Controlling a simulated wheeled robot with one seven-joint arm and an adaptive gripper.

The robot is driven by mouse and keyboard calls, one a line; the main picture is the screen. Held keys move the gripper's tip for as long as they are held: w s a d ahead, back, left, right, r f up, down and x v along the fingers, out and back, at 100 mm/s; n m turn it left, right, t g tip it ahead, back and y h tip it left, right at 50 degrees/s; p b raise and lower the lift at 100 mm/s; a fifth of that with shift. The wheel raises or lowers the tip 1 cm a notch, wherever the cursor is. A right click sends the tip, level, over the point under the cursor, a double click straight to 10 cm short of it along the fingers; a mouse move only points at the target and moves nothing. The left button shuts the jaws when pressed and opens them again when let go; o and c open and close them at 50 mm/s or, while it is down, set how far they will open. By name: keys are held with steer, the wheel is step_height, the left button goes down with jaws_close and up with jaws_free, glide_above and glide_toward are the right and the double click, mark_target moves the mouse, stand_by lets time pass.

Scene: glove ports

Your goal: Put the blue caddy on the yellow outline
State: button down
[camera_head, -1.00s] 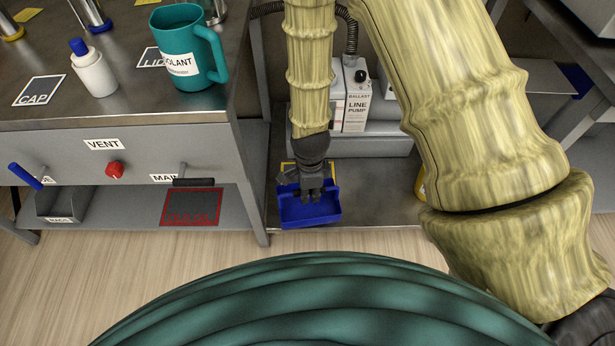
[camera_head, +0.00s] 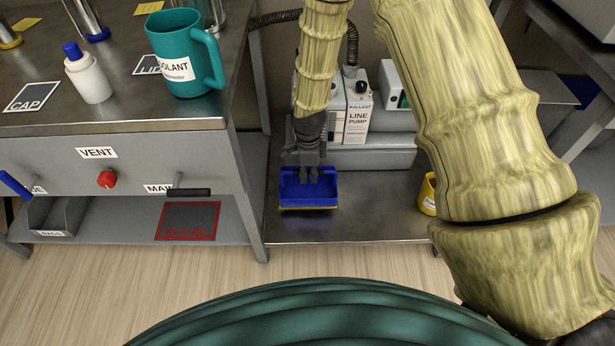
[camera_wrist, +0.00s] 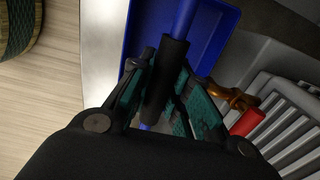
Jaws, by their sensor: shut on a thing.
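The blue caddy (camera_head: 308,196) is at the low grey shelf in the middle of the head view. My gripper (camera_head: 311,176) is over it, fingers pointing down. In the wrist view my gripper (camera_wrist: 165,85) is shut on the dark sleeve of the caddy's blue handle, and the caddy's tray (camera_wrist: 145,35) shows beyond. A thin strip of the yellow outline (camera_head: 308,209) shows along the caddy's front edge; the caddy hides the rest. I cannot tell whether the caddy touches the shelf or hangs just above it.
A white line pump box (camera_head: 358,108) and a grey case (camera_head: 372,159) stand behind the caddy. A yellow container (camera_head: 428,194) is to the right. A bench leg (camera_head: 250,200) stands close on the left. The shelf (camera_head: 370,215) is clear between caddy and yellow container.

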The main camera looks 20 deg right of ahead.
mark_target(308, 187)
steer(key=shift+w+d+f+b, duration=0.15)
steer(key=shift+w+f+b, duration=0.45)
steer(key=shift+f, duration=0.35)
steer(key=shift+w+d+f+b, duration=0.15)
steer(key=shift+w+f+b, duration=0.4)
steer(key=shift+f, duration=0.35)
steer(key=shift+f, duration=0.1)
steer(key=c, duration=1.6)
jaws_free()
